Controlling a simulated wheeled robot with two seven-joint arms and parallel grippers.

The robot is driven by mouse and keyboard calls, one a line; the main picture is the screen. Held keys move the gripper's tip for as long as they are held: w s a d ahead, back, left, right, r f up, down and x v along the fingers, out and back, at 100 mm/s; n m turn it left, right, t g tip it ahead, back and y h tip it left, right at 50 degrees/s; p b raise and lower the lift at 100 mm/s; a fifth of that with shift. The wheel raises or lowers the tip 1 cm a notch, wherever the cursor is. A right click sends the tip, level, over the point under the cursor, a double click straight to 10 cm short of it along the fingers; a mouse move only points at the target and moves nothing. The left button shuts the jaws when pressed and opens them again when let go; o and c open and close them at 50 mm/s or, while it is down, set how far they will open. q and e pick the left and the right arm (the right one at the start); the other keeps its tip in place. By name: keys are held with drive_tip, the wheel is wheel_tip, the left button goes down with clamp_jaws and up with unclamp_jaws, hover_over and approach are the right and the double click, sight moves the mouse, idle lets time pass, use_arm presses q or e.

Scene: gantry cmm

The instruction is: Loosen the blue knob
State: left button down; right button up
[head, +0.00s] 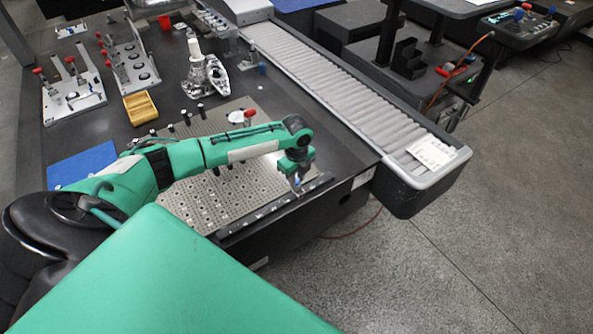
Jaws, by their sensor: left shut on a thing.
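My left arm reaches in from the left over a perforated metal plate (190,195) on the dark table. My left gripper (297,183) points down at the plate's front right corner, by the dark strip along its edge. It is shut on a small blue thing, which looks like the blue knob (297,180). The fingers hide most of the knob, so its seating and turn cannot be told. My right gripper is out of view.
A roller conveyor (330,75) runs along the table's right side, with a white card (432,152) at its near end. Red-handled clamp fixtures (70,85), a yellow tray (140,107) and a blue mat (82,165) lie to the left. A red-topped clamp (249,118) stands behind my forearm.

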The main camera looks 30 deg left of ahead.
sight(297, 180)
use_arm(q)
drive_tip(key=n+p, duration=0.1)
drive_tip(key=n, duration=0.1)
drive_tip(key=n+p, duration=0.1)
drive_tip(key=p, duration=0.1)
drive_tip(key=n+p, duration=0.2)
drive_tip(key=shift+r+n, duration=0.25)
drive_tip(key=shift+n, duration=0.05)
drive_tip(key=shift+f+n+p, duration=0.15)
drive_tip(key=shift+n+p, duration=1.45)
drive_tip(key=shift+n, duration=0.5)
drive_tip(key=c, duration=1.2)
unclamp_jaws()
wheel_tip(297, 180, up, 8)
drive_tip(key=p, duration=0.7)
drive_tip(key=shift+p, duration=0.35)
drive_tip(key=shift+w+f, duration=0.1)
drive_tip(key=shift+w, duration=0.05)
